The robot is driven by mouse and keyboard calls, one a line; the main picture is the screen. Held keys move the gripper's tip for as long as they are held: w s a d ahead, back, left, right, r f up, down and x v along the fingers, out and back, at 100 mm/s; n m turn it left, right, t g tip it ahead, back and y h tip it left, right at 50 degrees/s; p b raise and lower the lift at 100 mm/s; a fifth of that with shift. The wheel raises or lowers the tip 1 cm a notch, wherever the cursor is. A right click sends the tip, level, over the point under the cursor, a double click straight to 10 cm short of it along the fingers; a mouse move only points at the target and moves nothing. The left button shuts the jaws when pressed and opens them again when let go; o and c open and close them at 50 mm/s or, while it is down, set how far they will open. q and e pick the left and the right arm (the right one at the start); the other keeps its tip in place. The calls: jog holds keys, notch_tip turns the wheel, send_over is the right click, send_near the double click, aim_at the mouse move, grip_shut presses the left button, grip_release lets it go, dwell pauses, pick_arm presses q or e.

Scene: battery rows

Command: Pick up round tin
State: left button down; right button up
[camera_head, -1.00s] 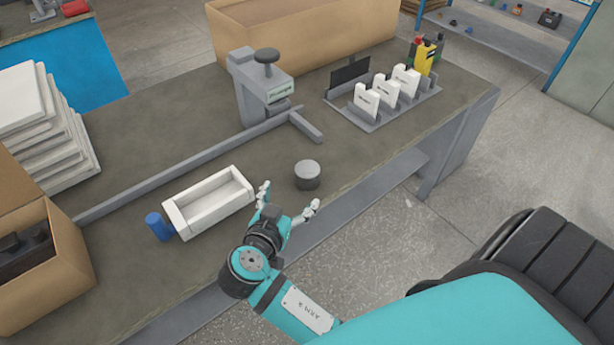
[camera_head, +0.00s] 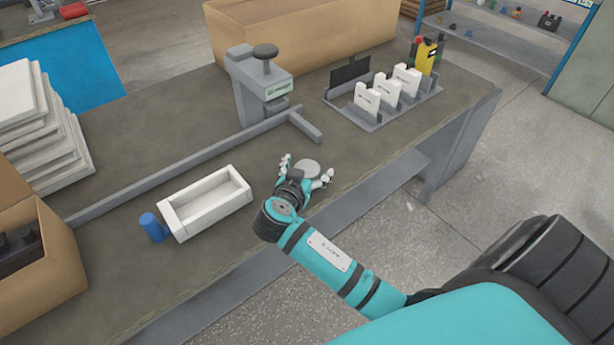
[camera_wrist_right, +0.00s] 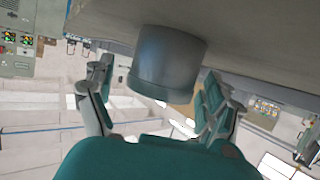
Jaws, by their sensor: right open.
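The round tin (camera_head: 308,168) is a short grey cylinder standing on the workbench near its front edge. Its lower part is hidden behind my right gripper in the head view. My right gripper (camera_head: 306,174) is open, with one finger on each side of the tin. In the right wrist view the tin (camera_wrist_right: 168,60) sits between and just beyond the open fingers of the gripper (camera_wrist_right: 160,95). I cannot tell whether a finger touches it. My left gripper is not in view.
A white open tray (camera_head: 205,205) and a blue cylinder (camera_head: 152,227) lie left of the gripper. A grey press-like device (camera_head: 258,85) stands behind, with a long rail (camera_head: 165,172) on the bench. A rack (camera_head: 382,95) with white pieces stands at the back right.

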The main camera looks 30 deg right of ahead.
jog(key=c, duration=1.5)
jog(key=shift+r, duration=0.1)
